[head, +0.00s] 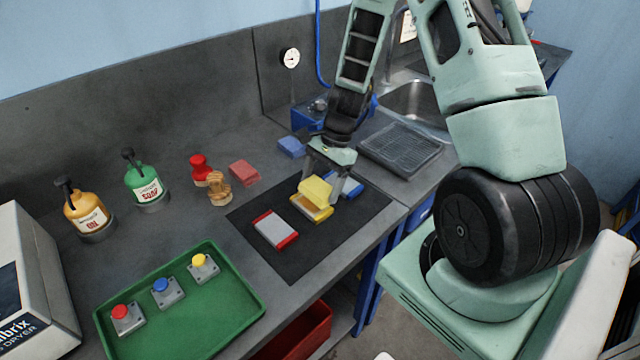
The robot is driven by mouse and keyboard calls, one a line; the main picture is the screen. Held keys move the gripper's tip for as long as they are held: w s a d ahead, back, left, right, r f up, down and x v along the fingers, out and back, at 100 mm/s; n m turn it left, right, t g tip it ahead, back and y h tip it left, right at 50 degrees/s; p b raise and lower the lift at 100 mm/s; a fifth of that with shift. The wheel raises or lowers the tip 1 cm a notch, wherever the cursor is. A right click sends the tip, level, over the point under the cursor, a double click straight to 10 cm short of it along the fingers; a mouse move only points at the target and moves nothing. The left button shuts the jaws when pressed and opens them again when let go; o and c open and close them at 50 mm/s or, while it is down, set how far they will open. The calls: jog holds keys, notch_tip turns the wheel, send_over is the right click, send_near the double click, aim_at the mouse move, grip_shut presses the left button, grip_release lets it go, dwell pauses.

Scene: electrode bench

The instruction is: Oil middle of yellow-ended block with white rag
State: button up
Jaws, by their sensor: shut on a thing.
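The yellow-ended block (323,216) lies on the dark mat between two other blocks. Its middle is mostly hidden by a yellow folded pad; the strip that shows looks amber. My gripper (327,173) is shut on this yellow pad (315,189), holding it on or just over the block; I cannot tell if they touch. I see no white rag; the held pad looks yellow. The oil bottle (86,213), amber with a dark pump and an OIL label, stands at the left on a round base.
A red-ended block (274,230) and blue-ended block (347,186) flank it on the mat (305,268). Red (244,173) and blue (291,147) pads lie behind. A green soap bottle (146,187), wooden-and-red stamps (216,187), button tray (232,318), rack (402,147) and sink (410,101) surround it.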

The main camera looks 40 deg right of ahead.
jog(key=shift+a+r+p, duration=0.15)
jog(key=shift+r+p, duration=0.15)
jog(key=shift+r, duration=0.65)
jog(key=shift+r+p, duration=0.3)
jog(key=shift+p, duration=0.05)
notch_tip(320, 180, up, 4)
jog(key=p, duration=0.3)
jog(key=shift+r+p, duration=0.15)
jog(key=shift+p, duration=0.25)
